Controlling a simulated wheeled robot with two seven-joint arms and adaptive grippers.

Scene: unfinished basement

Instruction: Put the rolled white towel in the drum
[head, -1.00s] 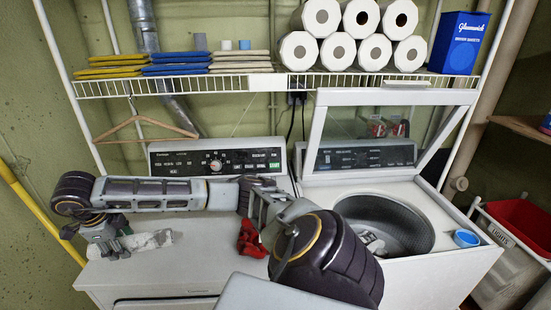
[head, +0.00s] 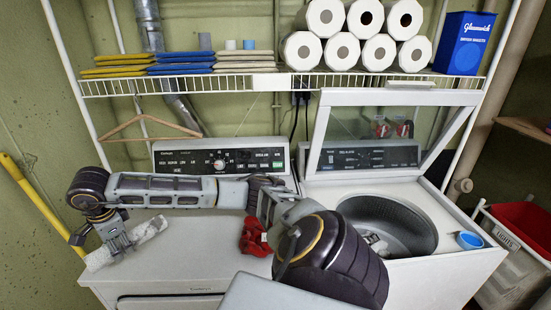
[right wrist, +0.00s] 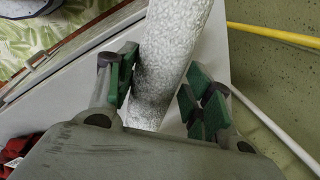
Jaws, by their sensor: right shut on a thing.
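The rolled white towel (head: 150,229) is at the left end of the dryer top in the head view, slanting from lower left to upper right. My right gripper (head: 120,246) is shut on it near its middle and hides part of it. In the right wrist view the towel (right wrist: 172,50) runs between the green finger pads (right wrist: 168,95). I cannot tell whether it is clear of the surface. The drum (head: 412,226) is in the open washer at the right, partly hidden by my right arm. Something light shows inside it. My left gripper is not in view.
A red cloth (head: 254,237) lies on the dryer top (head: 195,255) beside my arm. A blue cup (head: 469,240) stands on the washer's right rim. The washer lid (head: 385,130) is raised. A wire shelf (head: 230,87) with paper rolls runs above. A hanger (head: 150,125) hangs at left.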

